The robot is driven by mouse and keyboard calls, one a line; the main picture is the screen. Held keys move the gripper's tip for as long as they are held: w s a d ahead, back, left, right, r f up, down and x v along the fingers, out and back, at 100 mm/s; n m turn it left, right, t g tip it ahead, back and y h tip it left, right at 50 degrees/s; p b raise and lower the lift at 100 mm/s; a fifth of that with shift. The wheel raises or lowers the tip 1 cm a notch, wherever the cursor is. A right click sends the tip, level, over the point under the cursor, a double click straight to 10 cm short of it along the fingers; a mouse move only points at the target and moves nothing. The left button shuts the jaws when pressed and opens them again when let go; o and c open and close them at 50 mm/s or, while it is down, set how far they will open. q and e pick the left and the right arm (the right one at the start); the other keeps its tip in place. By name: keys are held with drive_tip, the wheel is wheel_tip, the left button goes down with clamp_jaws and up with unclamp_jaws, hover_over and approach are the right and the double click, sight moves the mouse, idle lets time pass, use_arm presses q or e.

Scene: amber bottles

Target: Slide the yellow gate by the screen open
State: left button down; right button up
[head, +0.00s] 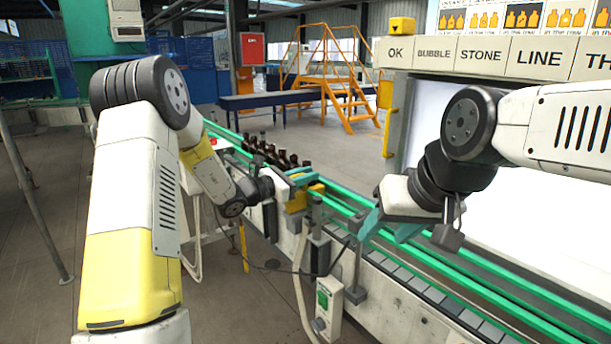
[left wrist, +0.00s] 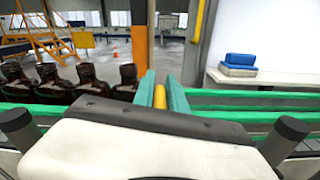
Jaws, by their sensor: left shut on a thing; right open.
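In the left wrist view a yellow bar (left wrist: 159,97) shows between the two teal fingers; the rest of the gate is hidden by the gripper. My right gripper (head: 387,228) is open and empty above the rails, to the right of the gate. A white lit screen (head: 428,112) stands behind the conveyor at the right.
Several dark amber bottles (head: 272,153) stand in a row on the conveyor behind the gate, and also show at the left in the left wrist view (left wrist: 88,82). Green rails (head: 455,268) run along the conveyor. A grey control box (head: 327,300) hangs on the near side.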

use_arm(q)
drive_tip(key=v, duration=0.6)
drive_tip(key=shift+a+r, duration=0.1)
drive_tip(key=shift+a, duration=0.4)
drive_tip(key=c, duration=1.4)
unclamp_jaws()
drive_tip(key=shift+a, duration=0.15)
drive_tip(key=shift+s, duration=0.1)
drive_tip(key=v, duration=0.7)
drive_tip(key=shift+s, duration=0.3)
drive_tip(key=shift+a, duration=0.2)
